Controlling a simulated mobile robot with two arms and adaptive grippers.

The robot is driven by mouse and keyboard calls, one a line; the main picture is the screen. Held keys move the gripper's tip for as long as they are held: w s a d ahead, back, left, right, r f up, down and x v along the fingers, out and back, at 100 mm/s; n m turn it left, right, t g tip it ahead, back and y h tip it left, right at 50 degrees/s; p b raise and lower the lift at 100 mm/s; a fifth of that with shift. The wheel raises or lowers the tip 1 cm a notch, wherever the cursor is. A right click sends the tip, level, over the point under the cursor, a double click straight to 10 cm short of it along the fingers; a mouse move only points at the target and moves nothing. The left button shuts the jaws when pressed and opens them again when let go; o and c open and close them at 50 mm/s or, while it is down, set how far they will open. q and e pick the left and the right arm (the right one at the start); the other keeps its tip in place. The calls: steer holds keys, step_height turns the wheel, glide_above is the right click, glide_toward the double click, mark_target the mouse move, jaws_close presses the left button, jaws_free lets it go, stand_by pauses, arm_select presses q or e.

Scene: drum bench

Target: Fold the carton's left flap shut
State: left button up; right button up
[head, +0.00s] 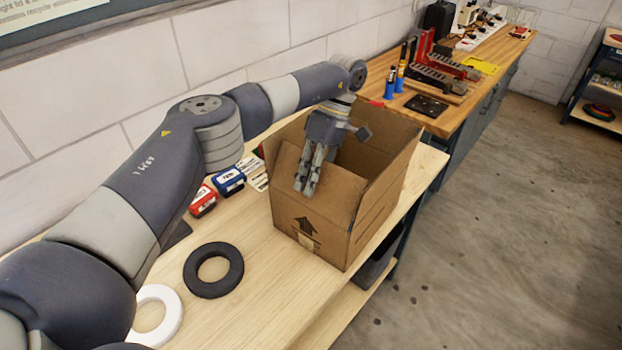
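The open brown cardboard carton (318,238) stands on the near wooden bench, with an up arrow printed on its front face. Its right side (386,178) rises with the flap standing up, and the far side (378,122) also stands up. The left side (284,128) is partly covered by my arm and gripper, so I cannot tell its flap's exact angle. My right gripper is out of view.
A black ring (213,287) and a white ring (170,320) lie left of the carton. Red (203,201) and blue (229,181) boxes sit by the wall. A second bench (440,118) holds tools behind. The floor at right is clear.

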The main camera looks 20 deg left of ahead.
arm_select(q)
steer(key=shift+r, duration=0.15)
step_height(320, 180, up, 10)
steer(key=shift+f, duration=0.1)
stand_by(0.6)
